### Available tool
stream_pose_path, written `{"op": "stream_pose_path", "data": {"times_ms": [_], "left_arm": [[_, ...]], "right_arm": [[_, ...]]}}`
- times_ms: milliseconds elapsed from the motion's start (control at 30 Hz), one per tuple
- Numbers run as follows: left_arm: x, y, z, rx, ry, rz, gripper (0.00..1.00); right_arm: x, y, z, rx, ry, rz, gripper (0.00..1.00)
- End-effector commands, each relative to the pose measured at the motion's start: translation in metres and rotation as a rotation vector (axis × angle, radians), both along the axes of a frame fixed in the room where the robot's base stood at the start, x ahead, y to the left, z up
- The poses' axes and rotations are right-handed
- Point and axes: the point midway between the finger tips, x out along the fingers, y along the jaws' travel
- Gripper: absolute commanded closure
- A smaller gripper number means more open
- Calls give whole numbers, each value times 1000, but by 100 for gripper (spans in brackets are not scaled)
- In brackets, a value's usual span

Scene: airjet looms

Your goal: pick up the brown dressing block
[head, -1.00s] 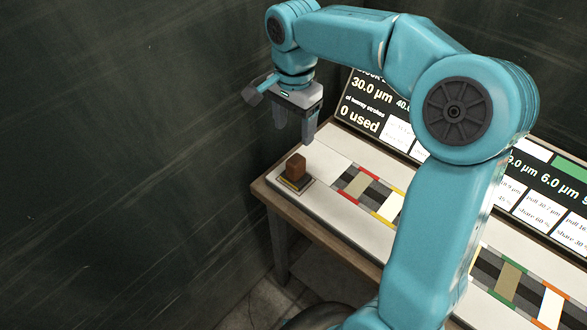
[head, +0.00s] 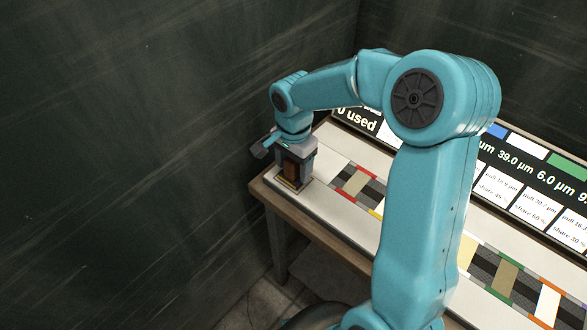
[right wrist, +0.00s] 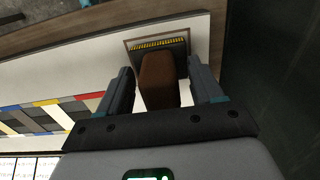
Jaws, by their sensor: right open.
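The brown dressing block (head: 291,168) stands on a small dark pad with a yellow-marked edge (right wrist: 158,44) near the left end of the table. My right gripper (head: 294,172) is lowered over the block, pointing down, with its fingers on either side of it. In the right wrist view the block (right wrist: 159,80) sits between the two open fingers of the gripper (right wrist: 162,88). My left gripper is not in view.
The white-topped table (head: 329,212) carries a row of grey, tan and coloured strips (head: 357,184) right of the block. A tilted display board (head: 510,172) stands along the back. A dark wall (head: 130,150) is close on the left.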

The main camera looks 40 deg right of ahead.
Motion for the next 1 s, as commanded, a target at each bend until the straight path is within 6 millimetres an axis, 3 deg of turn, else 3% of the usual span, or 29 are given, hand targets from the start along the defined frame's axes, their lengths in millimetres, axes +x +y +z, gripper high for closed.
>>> {"op": "stream_pose_path", "data": {"times_ms": [67, 100, 300, 667, 867, 1000], "left_arm": [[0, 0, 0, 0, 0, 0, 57], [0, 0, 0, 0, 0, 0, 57], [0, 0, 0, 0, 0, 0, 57], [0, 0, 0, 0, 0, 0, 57], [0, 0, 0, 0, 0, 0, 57], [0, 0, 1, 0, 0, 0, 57]], "right_arm": [[0, 0, 0, 0, 0, 0, 34], [0, 0, 0, 0, 0, 0, 41], [0, 0, 1, 0, 0, 0, 100], [1, -1, 7, -2, -2, -1, 100], [1, 0, 35, -1, -7, -1, 100], [1, 0, 66, -2, -7, 0, 100]]}}
